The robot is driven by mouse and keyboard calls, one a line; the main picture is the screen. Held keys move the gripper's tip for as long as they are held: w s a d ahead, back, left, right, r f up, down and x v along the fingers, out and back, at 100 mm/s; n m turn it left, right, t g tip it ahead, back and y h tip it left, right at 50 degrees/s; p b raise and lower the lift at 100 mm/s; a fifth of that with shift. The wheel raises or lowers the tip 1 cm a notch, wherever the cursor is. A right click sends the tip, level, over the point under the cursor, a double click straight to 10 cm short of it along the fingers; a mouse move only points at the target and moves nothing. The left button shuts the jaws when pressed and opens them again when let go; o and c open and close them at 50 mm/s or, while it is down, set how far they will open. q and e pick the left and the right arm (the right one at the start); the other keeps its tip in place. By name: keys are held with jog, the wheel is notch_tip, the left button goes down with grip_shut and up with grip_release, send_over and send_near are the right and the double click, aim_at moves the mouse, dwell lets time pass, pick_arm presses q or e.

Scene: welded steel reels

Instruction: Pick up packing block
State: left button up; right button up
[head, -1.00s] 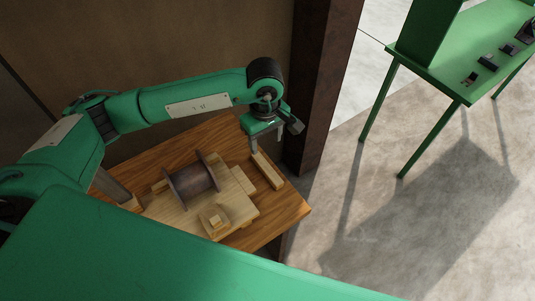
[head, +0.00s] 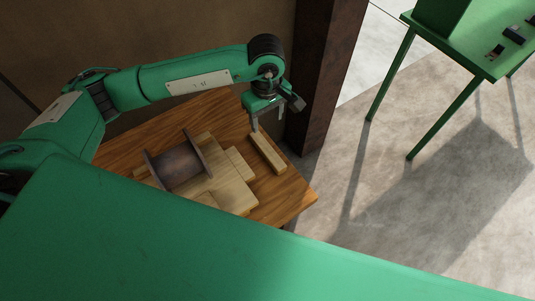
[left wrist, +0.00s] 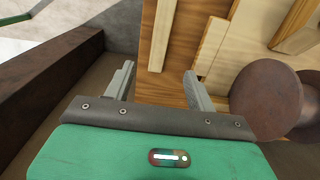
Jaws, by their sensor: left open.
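A long, narrow pale wooden block (head: 268,154), which looks like the packing block, lies flat near the right edge of the wooden table (head: 292,204). My left gripper (head: 256,121) is over its far end, pointing down. In the left wrist view the block (left wrist: 163,36) lies ahead of my open left gripper (left wrist: 160,76), lined up with the gap between the two fingers. Nothing is between the fingers, and I cannot tell the exact height gap. My right gripper is not in view.
A rusty steel reel (head: 180,167) rests on pale boards (head: 228,190) left of the block; it also shows in the left wrist view (left wrist: 268,98). A dark rusty post (head: 325,80) stands close behind the gripper. A green table (head: 475,58) stands at upper right.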

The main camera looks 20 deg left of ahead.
pick_arm(q)
jog(key=p, duration=0.3)
send_over(268, 149)
jog(key=f, duration=0.7)
jog(key=shift+a+f, duration=0.1)
jog(key=shift+a, duration=0.15)
jog(key=shift+f, duration=0.55)
jog(key=f+p, duration=0.1)
jog(key=f, duration=0.1)
jog(key=f+p, duration=0.2)
jog(key=shift+s+d+f, duration=0.1)
jog(key=shift+d+f, duration=0.1)
jog(key=shift+f, duration=0.4)
jog(key=shift+c, duration=0.3)
jog(key=c, duration=1)
